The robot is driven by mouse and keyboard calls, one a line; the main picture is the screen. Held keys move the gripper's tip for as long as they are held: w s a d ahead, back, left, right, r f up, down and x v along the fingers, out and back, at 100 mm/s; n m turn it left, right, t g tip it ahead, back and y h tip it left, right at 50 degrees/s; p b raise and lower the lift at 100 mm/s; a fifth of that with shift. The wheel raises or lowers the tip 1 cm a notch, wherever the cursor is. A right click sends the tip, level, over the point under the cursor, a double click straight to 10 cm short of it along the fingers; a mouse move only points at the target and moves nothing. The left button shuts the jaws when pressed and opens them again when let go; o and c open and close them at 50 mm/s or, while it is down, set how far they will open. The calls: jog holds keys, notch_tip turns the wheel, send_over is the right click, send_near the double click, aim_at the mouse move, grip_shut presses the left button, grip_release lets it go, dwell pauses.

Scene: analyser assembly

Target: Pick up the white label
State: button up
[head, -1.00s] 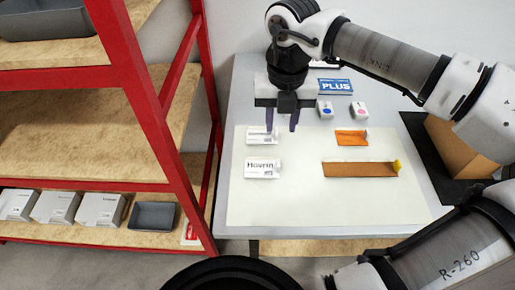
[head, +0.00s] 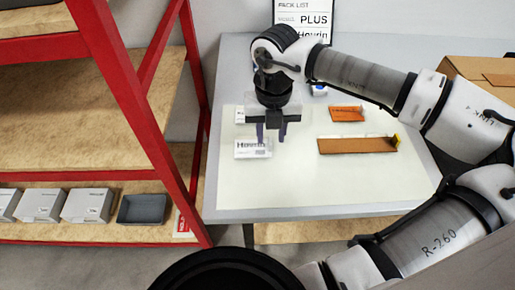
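A white label (head: 246,149) with dark print lies flat on the pale mat (head: 290,190), at its left side. A second white label (head: 240,116) lies farther back and is mostly hidden by my gripper. My gripper (head: 271,140) points down with its two dark fingers apart and nothing visible between them. The fingers overlap the right part of the near label in the picture. I cannot tell whether they touch it.
A long brown strip (head: 355,146) with a yellow end and a shorter orange piece (head: 346,114) lie to the right. A pack list sign (head: 302,15) stands behind. A red-framed shelf (head: 190,140) borders the left. The mat's front is clear.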

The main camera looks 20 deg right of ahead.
notch_tip(320, 180, down, 2)
jog(key=shift+f, duration=0.1)
grip_shut()
dwell(0.4)
